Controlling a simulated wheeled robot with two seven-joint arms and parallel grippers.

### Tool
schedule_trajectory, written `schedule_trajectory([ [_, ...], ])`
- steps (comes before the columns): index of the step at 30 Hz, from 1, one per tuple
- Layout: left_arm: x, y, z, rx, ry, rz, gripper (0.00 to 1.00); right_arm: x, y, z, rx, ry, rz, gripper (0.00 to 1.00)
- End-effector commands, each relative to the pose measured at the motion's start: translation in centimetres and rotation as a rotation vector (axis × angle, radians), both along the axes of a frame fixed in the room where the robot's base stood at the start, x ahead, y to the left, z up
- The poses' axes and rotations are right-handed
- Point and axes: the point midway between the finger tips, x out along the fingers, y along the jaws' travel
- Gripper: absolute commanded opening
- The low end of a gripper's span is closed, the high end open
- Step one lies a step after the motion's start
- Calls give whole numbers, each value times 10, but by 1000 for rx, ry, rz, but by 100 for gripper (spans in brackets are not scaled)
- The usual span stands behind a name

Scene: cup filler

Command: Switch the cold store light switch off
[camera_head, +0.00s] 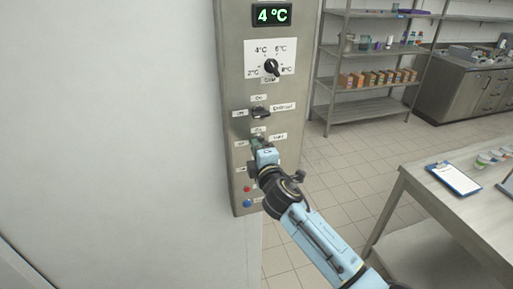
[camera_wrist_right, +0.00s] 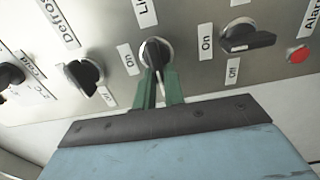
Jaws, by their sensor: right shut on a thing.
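The light switch (camera_wrist_right: 155,50) is a black rotary knob on a grey metal panel, below a partly cut-off label starting "Li" in the right wrist view. My right gripper (camera_wrist_right: 162,84) has its green fingers on either side of this knob and is shut on it. An "On" label (camera_wrist_right: 127,59) stands to the knob's left; my fingers cover the area below it. Which way the knob points is hard to tell. In the head view my right gripper (camera_head: 263,150) is at the control panel (camera_head: 236,60) and mostly hides the knob. My left gripper is not in view.
The defrost knob (camera_wrist_right: 84,76) is left of my fingers and another black knob (camera_wrist_right: 246,38) is to the right, with a red alarm button (camera_wrist_right: 299,55) beyond. A steel table (camera_head: 428,178) with a clipboard (camera_head: 454,178) and shelves (camera_head: 365,107) stand at the right.

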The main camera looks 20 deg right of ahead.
Motion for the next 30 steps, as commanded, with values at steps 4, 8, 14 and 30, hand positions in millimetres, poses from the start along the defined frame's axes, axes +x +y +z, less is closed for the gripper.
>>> schedule_trajectory([
  [4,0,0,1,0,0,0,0,0,0,0,-24,-1,0,0],
  [8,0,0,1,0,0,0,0,0,0,-1,-31,-1,0,0],
  [14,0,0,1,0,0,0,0,0,0,-1,-31,-1,0,0],
  [30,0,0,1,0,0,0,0,0,0,-1,-28,-1,0,33],
])
